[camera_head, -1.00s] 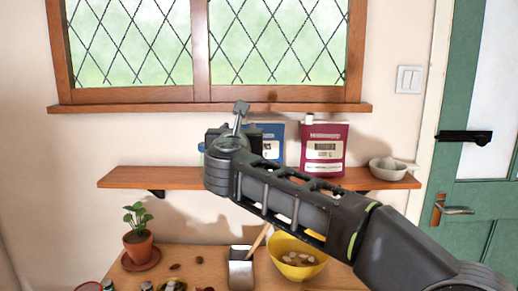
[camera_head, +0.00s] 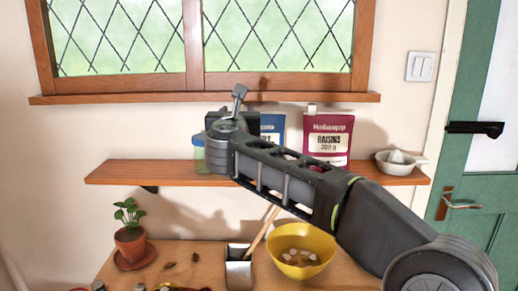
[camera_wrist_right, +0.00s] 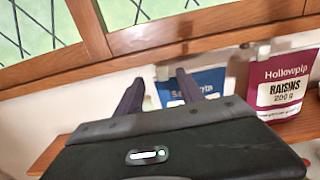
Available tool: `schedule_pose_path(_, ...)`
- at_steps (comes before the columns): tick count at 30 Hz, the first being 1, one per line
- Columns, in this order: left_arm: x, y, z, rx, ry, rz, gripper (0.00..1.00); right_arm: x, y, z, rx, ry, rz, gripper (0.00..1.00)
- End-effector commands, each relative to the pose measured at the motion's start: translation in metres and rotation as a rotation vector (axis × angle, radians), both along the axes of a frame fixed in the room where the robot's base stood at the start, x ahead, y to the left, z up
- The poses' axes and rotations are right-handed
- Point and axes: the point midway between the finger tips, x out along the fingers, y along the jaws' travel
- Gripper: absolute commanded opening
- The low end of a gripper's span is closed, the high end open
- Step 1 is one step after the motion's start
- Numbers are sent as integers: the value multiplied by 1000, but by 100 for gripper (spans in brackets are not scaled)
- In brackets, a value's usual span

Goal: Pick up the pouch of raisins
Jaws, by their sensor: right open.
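The raisins pouch (camera_head: 326,136) is magenta with a cream label and stands upright on the wooden shelf. It also shows at the right of the right wrist view (camera_wrist_right: 285,82), to the right of my fingers and apart from them. My right gripper (camera_wrist_right: 158,90) is open, with both fingers apart and no object seen held. In the head view it is at the end of my arm, left of the raisins pouch, and mostly hidden by the wrist. My left gripper is in neither view.
A blue pouch (camera_head: 271,130) stands left of the raisins pouch, partly behind my arm. A pale bowl (camera_head: 400,162) is at the right of the shelf (camera_head: 130,172). The window sill (camera_head: 120,98) runs above. Below, a table holds a yellow bowl (camera_head: 318,243) and a potted plant (camera_head: 130,240).

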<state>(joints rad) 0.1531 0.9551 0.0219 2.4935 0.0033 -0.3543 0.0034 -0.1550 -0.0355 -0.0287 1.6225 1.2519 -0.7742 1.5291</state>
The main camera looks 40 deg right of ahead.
Motion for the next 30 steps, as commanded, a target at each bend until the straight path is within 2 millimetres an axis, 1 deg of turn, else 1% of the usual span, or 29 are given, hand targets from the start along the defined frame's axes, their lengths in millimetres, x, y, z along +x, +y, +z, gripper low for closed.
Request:
schedule_pose_path(6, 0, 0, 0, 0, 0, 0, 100, 0, 0, 0, 1, -1, 0, 45)
schedule_pose_path(10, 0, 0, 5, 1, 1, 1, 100, 5, -5, 1, 1, 0, -2, 45)
schedule_pose_path(15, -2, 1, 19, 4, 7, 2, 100, 23, -21, 1, 0, 3, -2, 45)
schedule_pose_path(18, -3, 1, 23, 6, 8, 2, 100, 34, -29, 0, 0, 1, -2, 45)
schedule_pose_path(21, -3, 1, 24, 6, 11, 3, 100, 39, -33, -1, 2, -1, -1, 45)
schedule_pose_path(30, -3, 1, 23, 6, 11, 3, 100, 40, -33, -3, 1, -2, 0, 45)
